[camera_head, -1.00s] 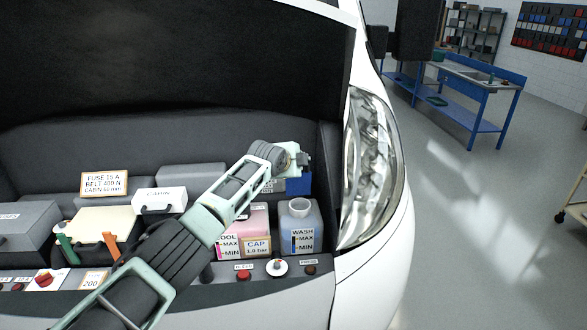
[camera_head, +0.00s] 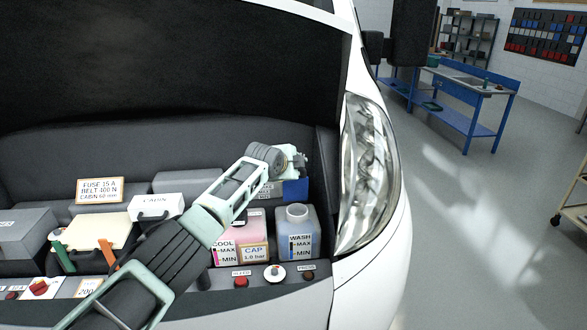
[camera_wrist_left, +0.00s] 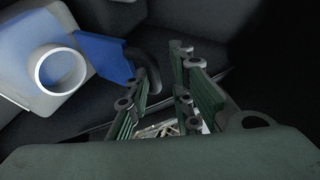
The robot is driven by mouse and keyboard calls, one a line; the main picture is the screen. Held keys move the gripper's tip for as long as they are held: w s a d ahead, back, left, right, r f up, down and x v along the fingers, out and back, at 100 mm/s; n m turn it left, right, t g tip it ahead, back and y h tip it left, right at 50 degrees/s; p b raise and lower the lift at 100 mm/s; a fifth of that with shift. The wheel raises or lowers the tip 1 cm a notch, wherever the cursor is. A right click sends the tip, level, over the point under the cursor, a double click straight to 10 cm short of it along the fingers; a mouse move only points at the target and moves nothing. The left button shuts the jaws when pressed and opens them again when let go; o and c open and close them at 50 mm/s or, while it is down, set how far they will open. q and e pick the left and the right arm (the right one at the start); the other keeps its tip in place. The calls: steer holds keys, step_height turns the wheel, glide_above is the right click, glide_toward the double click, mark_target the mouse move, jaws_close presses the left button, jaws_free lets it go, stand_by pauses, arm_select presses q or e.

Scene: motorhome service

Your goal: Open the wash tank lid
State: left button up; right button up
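The wash tank (camera_head: 299,240) is a translucent grey-blue box labelled WASH at the right end of the engine bay. Its round neck (camera_head: 297,212) stands uncovered in the head view and shows as an open pale ring in the left wrist view (camera_wrist_left: 61,70). The blue lid (camera_head: 295,190) is swung back behind the neck; in the left wrist view it lies beside the ring (camera_wrist_left: 104,58). My left gripper (camera_head: 296,160) is above and behind the lid. My right gripper is out of view.
A pink coolant tank (camera_head: 245,228) with a CAP card (camera_head: 254,253) stands left of the wash tank. Knobs (camera_head: 275,272) line the front ledge. The headlight (camera_head: 368,175) and bay wall are close on the right. A raised dark hood (camera_head: 170,65) is above.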

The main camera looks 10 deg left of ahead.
arm_select(q)
steer(key=shift+s+d+r, duration=0.1)
steer(key=shift+r, duration=0.2)
steer(key=v, duration=1.1)
steer(key=shift+s, duration=0.3)
steer(key=shift+f, duration=0.1)
